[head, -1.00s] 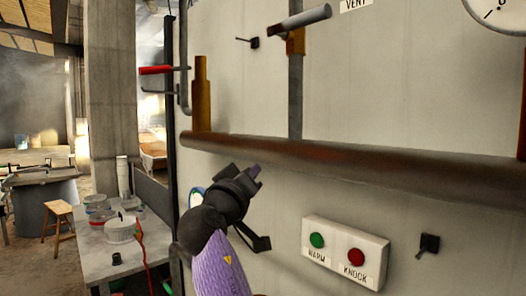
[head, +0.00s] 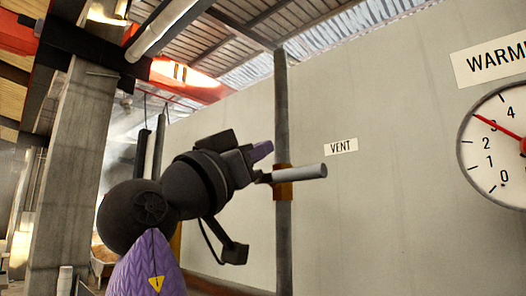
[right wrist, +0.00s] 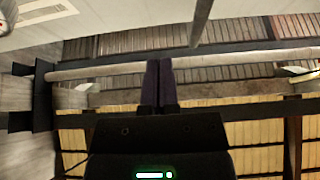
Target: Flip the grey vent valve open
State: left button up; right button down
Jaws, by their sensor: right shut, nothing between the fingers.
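The grey vent valve handle (head: 308,172) sticks out nearly level to the right, across the vertical grey pipe (head: 281,110). It sits on a brass-coloured valve body (head: 284,188), with a VENT label (head: 341,147) above right of it. My right gripper (head: 262,151) is raised just left of the pipe, its purple fingertips slightly above and left of the handle. I cannot tell whether it touches. In the right wrist view the fingers (right wrist: 158,84) are together and empty; I cannot make out the valve there. My left gripper is out of view.
A pale wall panel (head: 400,190) stands behind the pipe. A round gauge (head: 500,145) under a WARM label (head: 490,62) is at the right edge. A concrete pillar (head: 75,160) stands at the left. The space right of the handle is clear.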

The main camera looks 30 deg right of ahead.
aim_at(286, 176)
jog(key=p+x, duration=0.4)
jog(key=x, duration=0.4)
notch_tip(286, 176, down, 4)
jog(key=shift+d+f+b, duration=0.15)
jog(key=shift+b, duration=0.5)
jog(key=shift+d, duration=0.1)
